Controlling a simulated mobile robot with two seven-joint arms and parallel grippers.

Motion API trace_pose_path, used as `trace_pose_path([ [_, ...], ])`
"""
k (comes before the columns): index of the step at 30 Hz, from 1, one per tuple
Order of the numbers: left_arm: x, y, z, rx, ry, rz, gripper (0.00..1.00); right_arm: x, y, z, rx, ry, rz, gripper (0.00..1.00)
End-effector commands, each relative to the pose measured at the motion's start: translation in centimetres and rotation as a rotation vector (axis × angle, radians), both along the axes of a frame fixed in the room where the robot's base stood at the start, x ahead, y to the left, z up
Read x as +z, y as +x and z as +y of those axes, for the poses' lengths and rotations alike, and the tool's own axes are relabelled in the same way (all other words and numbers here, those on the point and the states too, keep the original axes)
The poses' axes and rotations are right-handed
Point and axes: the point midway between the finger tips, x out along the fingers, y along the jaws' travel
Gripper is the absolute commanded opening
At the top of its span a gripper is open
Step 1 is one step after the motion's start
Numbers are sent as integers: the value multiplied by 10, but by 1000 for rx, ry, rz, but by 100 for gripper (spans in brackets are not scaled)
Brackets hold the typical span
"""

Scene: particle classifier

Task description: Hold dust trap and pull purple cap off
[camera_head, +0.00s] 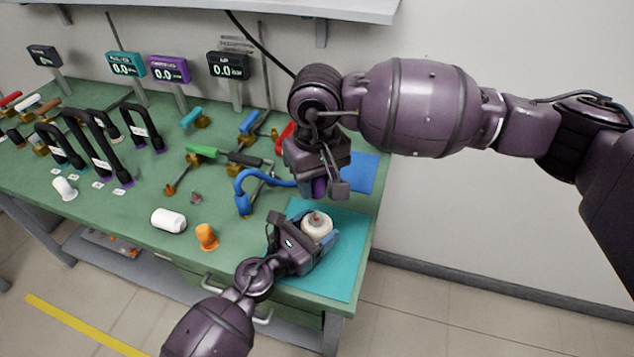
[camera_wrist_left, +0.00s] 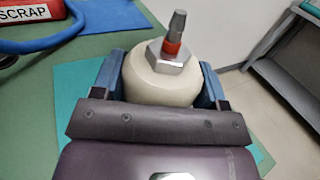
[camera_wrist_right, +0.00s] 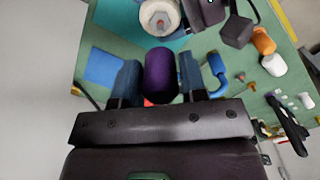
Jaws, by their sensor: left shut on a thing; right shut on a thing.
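The dust trap (camera_head: 317,224) is a cream, rounded body with a metal fitting and red ring on top. My left gripper (camera_head: 306,240) is shut around its sides, over the teal mat (camera_head: 341,277). In the left wrist view the dust trap (camera_wrist_left: 160,84) sits between the blue fingers, its fitting bare and pointing up. My right gripper (camera_head: 328,191) is above the trap, shut on the purple cap (camera_wrist_right: 160,75). The cap is apart from the trap, which also shows in the right wrist view (camera_wrist_right: 159,16). The trap's underside is hidden.
The green bench holds a blue mat (camera_head: 361,172), a blue hose (camera_head: 246,187), a white cylinder (camera_head: 168,221) and an orange cap (camera_head: 206,237). Several valves and black hoses stand to the left, with display boxes (camera_head: 168,69) behind. A shelf (camera_head: 300,8) overhangs the back.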

Motion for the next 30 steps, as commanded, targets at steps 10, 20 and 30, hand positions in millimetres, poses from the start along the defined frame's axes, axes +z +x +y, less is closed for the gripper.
trace_pose_path([
  [10,0,0,0,0,1,1,96,0,0,0,0,0,0,14],
  [20,-1,-6,7,1,0,1,96,0,0,0,0,0,-1,14],
  [30,-1,-49,49,0,2,2,96,0,0,0,0,0,-1,14],
])
